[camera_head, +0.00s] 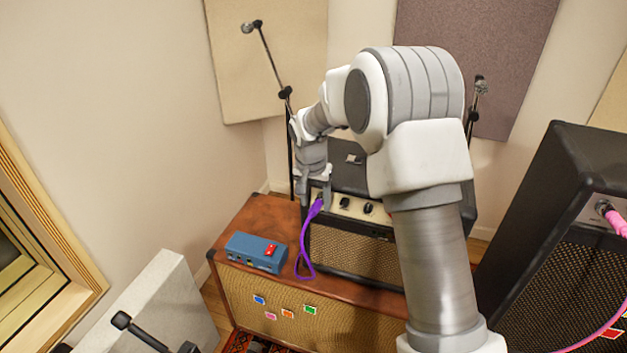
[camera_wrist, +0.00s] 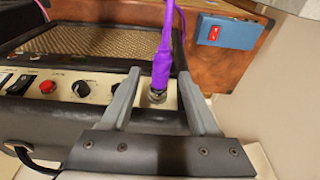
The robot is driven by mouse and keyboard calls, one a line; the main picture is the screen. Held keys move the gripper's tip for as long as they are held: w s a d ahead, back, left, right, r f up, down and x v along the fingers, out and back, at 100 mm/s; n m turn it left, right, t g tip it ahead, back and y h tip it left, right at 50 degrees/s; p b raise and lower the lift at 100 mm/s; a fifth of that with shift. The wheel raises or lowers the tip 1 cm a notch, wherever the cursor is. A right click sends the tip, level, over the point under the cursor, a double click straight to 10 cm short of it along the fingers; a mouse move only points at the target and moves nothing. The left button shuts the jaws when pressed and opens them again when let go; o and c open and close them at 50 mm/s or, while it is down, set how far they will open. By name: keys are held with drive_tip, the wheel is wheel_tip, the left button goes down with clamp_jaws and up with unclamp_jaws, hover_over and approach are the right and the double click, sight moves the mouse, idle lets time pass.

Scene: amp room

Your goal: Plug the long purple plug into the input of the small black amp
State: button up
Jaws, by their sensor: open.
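The purple plug (camera_head: 315,209) stands at the left end of the control panel of the small black amp (camera_head: 345,250), its purple cable looping down in front of the amp. In the wrist view the purple plug (camera_wrist: 162,66) stands upright with its lower end at a round socket (camera_wrist: 156,97) on the pale panel; it looks seated there, though the tip is hidden. My gripper (camera_head: 314,197) is just above the amp's panel. In the wrist view my gripper's fingers (camera_wrist: 155,100) are spread on either side of the plug and socket, with visible gaps.
The amp stands on a brown cabinet (camera_head: 250,305). A blue box (camera_head: 256,252) with a red switch sits on the cabinet to the left. A large black amp (camera_head: 560,230) with a pink cable (camera_head: 607,210) stands at right. Microphone stands (camera_head: 288,130) rise behind.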

wheel_tip(320, 180, up, 16)
drive_tip(key=s+a+f, duration=0.1)
drive_tip(key=s, duration=0.2)
drive_tip(key=s+d+r, duration=0.4)
drive_tip(key=s+r, duration=0.2)
drive_tip(key=s+d+n+t, duration=0.1)
drive_tip(key=s+d+n, duration=0.1)
drive_tip(key=s, duration=1)
drive_tip(key=s+d+f+n+t, duration=0.1)
drive_tip(key=s+d, duration=0.4)
drive_tip(key=s, duration=0.7)
drive_tip(key=shift+s+d+f+n+t+y, duration=0.2)
drive_tip(key=shift+s+f+n+t+y, duration=0.15)
drive_tip(key=shift+n+t, duration=0.4)
drive_tip(key=shift+w, duration=0.1)
